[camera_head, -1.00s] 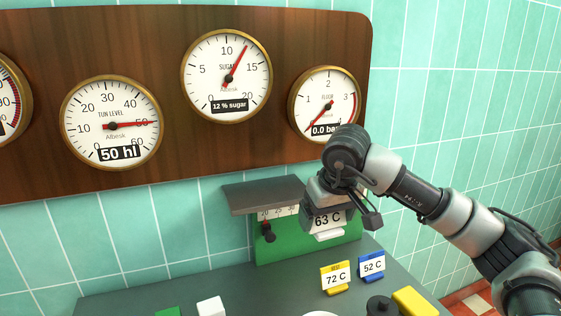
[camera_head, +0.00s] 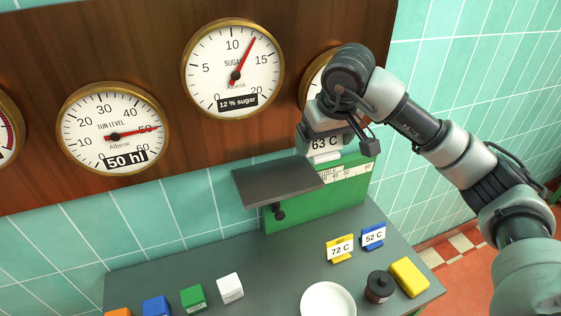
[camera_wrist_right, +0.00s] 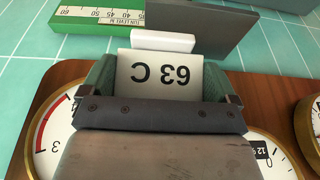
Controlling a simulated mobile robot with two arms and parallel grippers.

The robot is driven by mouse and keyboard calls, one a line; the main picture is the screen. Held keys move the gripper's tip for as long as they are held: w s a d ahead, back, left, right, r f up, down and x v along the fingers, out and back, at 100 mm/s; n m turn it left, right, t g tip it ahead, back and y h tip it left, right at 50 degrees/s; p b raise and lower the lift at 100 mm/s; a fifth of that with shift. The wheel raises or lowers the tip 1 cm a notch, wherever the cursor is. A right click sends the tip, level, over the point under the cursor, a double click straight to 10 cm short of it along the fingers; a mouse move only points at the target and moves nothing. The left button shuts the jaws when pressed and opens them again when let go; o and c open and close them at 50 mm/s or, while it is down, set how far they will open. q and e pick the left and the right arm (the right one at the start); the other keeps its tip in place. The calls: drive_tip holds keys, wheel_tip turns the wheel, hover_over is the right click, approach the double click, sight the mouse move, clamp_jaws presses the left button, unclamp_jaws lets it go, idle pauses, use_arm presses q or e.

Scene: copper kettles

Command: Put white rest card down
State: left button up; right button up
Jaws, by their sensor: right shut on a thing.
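The white rest card (camera_head: 325,144), marked 63 C, is held in my right gripper (camera_head: 327,131) in the head view, in front of the upper part of the green box. In the right wrist view the card (camera_wrist_right: 158,74) reads upside down, with a white foot (camera_wrist_right: 162,41) along one edge. My right gripper (camera_wrist_right: 163,90) is shut on it, one finger at each side. My left gripper is not in view.
The green box (camera_head: 290,214) with a scale and a grey shelf (camera_head: 278,181) stands at the table's back. Yellow 72 C (camera_head: 340,250) and blue 52 C (camera_head: 373,237) cards, a black jar (camera_head: 379,285), a yellow block (camera_head: 409,277) and a white dish (camera_head: 328,302) stand in front.

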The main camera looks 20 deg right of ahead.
drive_tip(key=w+a+f+p, duration=0.1)
drive_tip(key=w+a+f, duration=0.3)
drive_tip(key=a, duration=0.1)
drive_tip(key=w+a+f+p, duration=0.1)
drive_tip(key=w+a+f, duration=0.1)
drive_tip(key=shift+w+a+p, duration=0.2)
drive_tip(key=shift+w+p, duration=0.1)
drive_tip(key=shift+p, duration=0.05)
drive_tip(key=shift+w+a+f, duration=0.1)
drive_tip(key=shift+f, duration=0.05)
wheel_tip(320, 180, down, 3)
drive_tip(key=shift+f+p, duration=0.1)
drive_tip(key=shift+p, duration=0.6)
drive_tip(key=shift+f, duration=0.3)
drive_tip(key=shift+f, duration=0.2)
drive_tip(key=o, duration=0.6)
